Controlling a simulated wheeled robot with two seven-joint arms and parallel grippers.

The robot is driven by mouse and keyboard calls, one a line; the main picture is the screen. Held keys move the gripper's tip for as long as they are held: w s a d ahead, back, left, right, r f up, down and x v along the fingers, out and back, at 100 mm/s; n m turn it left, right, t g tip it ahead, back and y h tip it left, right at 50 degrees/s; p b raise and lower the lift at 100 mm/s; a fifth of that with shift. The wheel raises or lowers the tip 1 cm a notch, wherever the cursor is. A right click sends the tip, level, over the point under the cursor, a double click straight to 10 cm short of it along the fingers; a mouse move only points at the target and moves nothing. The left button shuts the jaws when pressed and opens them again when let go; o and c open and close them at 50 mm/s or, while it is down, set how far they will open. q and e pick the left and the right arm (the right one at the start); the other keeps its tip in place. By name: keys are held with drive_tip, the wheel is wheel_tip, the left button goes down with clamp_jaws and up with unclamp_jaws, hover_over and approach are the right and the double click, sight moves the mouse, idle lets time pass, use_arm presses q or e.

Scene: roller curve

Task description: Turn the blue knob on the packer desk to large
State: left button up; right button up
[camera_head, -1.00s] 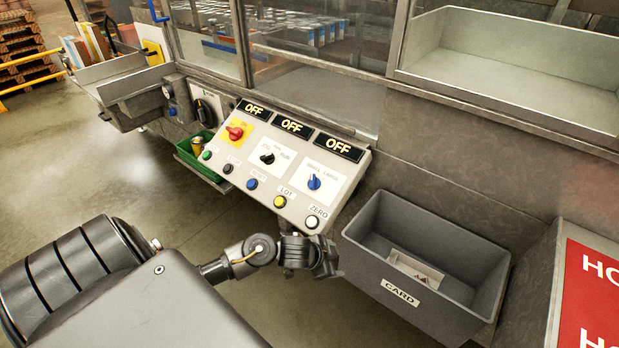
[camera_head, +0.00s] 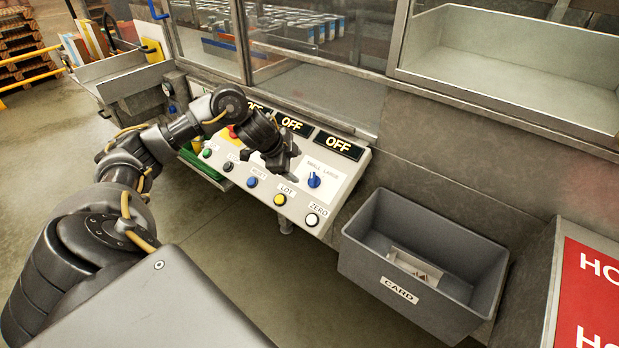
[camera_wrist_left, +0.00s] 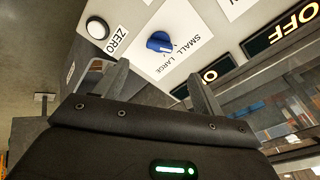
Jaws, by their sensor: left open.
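The blue knob (camera_head: 314,180) sits on a white plate marked SMALL and LARGE, at the right end of the sloped packer desk panel (camera_head: 333,214). In the left wrist view the blue knob (camera_wrist_left: 160,42) lies ahead of the fingers, with its plate in full view. Its white pointer line is too small to read surely. My left gripper (camera_head: 292,165) is above the panel, left of the knob and apart from it. In the wrist view its two fingers (camera_wrist_left: 160,88) are spread with nothing between them. My right gripper is not in view.
Buttons line the panel's front edge, including yellow LOT (camera_head: 280,199) and white ZERO (camera_head: 312,219). OFF displays (camera_head: 338,146) run along its top. A grey CARD bin (camera_head: 425,262) stands to the right.

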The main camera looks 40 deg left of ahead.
sight(311, 178)
use_arm(q)
drive_tip(key=x, duration=1.1)
drive_tip(key=shift+d, duration=0.1)
drive_tip(key=shift+c, duration=0.3)
drive_tip(key=c, duration=0.9)
drive_tip(key=shift+c, duration=0.2)
